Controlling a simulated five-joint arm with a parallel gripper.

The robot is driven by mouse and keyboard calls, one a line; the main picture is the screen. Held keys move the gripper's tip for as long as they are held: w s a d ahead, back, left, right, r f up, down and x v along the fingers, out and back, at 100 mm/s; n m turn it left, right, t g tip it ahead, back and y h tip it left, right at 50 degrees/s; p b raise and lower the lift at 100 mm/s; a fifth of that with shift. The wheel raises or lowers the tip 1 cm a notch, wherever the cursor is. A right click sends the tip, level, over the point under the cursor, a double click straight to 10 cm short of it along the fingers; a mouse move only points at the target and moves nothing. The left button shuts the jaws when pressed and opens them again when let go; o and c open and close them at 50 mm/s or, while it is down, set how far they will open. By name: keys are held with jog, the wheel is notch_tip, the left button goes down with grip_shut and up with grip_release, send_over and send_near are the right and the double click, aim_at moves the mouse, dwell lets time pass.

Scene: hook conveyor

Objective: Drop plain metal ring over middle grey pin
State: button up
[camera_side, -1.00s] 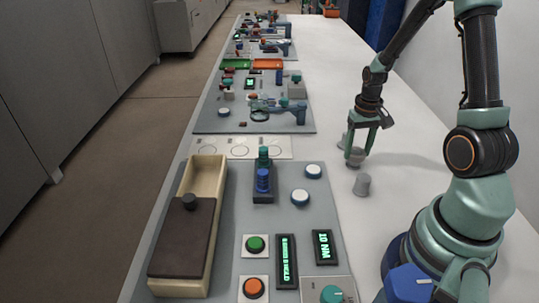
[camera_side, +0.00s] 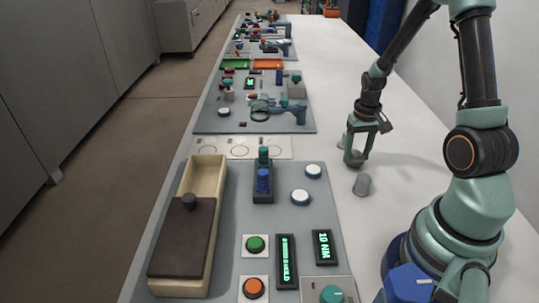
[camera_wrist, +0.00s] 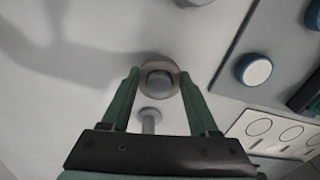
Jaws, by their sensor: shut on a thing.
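My gripper (camera_wrist: 157,88) is shut on the plain metal ring (camera_wrist: 144,68), with one finger on each side of it. In the wrist view the top of the middle grey pin (camera_wrist: 158,80) shows inside the ring's opening. I cannot tell whether the ring is around the pin or just above it. In the side view my gripper (camera_side: 354,160) is low over the white table, and its fingers mostly hide the ring and middle pin. The near grey pin (camera_side: 362,185) stands in front of it. The far grey pin (camera_wrist: 150,122) shows between the fingers, below the ring.
A grey panel left of the pins carries white round buttons (camera_side: 300,197), a blue and green piece (camera_side: 263,180) and a wooden box (camera_side: 218,180) with a dark lid. A plate with circles (camera_side: 240,150) lies behind it. The white table (camera_side: 420,170) is clear around the pins.

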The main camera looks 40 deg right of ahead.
aim_at(357, 153)
jog(key=shift+f, duration=0.4)
dwell(0.8)
jog(key=o, duration=1.5)
jog(key=shift+o, duration=0.3)
jog(key=shift+r, duration=4.6)
jog(key=a+r+n+t, duration=0.2)
jog(key=a+r+n, duration=0.1)
jog(key=a+r, duration=0.4)
jog(key=a+r+n+t, duration=0.3)
jog(key=a+r, duration=0.4)
jog(key=a, duration=0.6)
jog(key=shift+s+r+n+t, duration=0.3)
jog(key=shift+s+n, duration=0.05)
jog(key=shift+n, duration=0.15)
